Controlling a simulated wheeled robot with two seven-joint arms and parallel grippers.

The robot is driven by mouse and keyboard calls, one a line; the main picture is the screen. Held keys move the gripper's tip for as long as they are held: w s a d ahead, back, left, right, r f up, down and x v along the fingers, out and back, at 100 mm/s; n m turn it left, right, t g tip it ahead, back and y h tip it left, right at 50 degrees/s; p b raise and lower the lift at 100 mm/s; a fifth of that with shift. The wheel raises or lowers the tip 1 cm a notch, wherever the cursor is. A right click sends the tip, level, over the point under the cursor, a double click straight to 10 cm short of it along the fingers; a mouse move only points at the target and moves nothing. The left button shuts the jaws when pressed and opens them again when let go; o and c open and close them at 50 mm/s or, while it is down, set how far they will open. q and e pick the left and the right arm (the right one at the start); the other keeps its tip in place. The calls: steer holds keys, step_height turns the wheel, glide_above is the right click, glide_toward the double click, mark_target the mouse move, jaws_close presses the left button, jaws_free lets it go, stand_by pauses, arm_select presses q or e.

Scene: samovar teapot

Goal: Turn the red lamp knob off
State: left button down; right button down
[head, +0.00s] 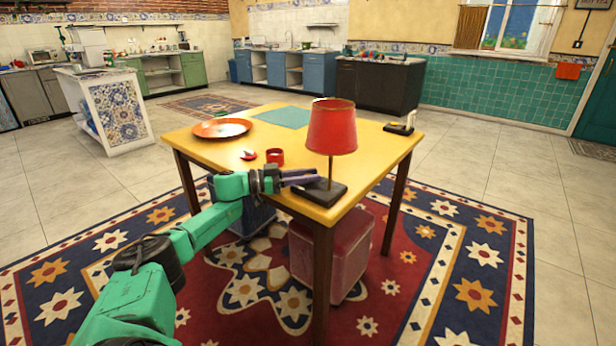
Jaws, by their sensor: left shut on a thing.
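A lamp with a red shade (332,127) stands on a dark square base (334,197) near the front right corner of the yellow table (220,152). My left gripper (304,179) reaches in from the left, low over the table's front edge. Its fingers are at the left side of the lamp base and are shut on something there. The knob is too small or too hidden by the fingers to make out. My right gripper is not in view.
A red plate (222,128), a teal mat (284,117), a red cup (274,156) and a small red item (248,155) are on the table. A small dark stand (399,128) sits at the far right corner. A red stool (331,257) is below.

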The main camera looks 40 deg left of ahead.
arm_select(q)
steer(key=c, duration=0.6)
jaws_free()
steer(key=shift+f, duration=0.1)
steer(key=shift+s+a, duration=0.2)
steer(key=shift+s, duration=0.05)
steer(key=p+v, duration=0.1)
steer(key=v, duration=1.3)
steer(key=shift+p, duration=0.4)
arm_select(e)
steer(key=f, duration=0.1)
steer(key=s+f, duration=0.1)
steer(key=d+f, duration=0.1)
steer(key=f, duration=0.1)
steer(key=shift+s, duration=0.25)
arm_select(q)
steer(key=shift+w, duration=0.1)
